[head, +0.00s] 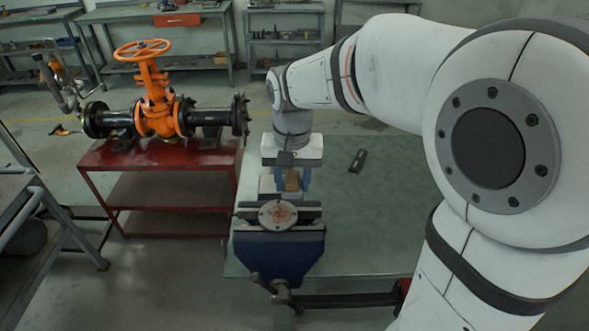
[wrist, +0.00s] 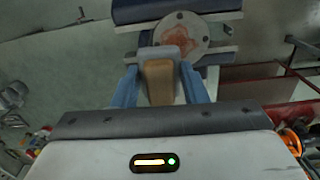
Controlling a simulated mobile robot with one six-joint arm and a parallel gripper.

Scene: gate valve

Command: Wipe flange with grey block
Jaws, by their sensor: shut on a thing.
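The flange (head: 277,215) is a round grey disc with bolt holes and a reddish-brown stain on its face. It is held in the blue vise (head: 280,252) and also shows at the top of the wrist view (wrist: 200,27). My gripper (head: 292,184) has blue fingers, shut on a block with a tan body (wrist: 158,82) and a grey part (wrist: 171,36) beyond it. In the wrist view the block's grey end overlaps the near edge of the flange. In the head view my gripper is just behind the flange. Whether block and flange touch, I cannot tell.
The vise is on the front left of a grey-green table (head: 375,215). A small dark object (head: 357,160) lies on the table to the right of my gripper. An orange gate valve (head: 155,100) with black pipes stands on a red table (head: 160,155) at left.

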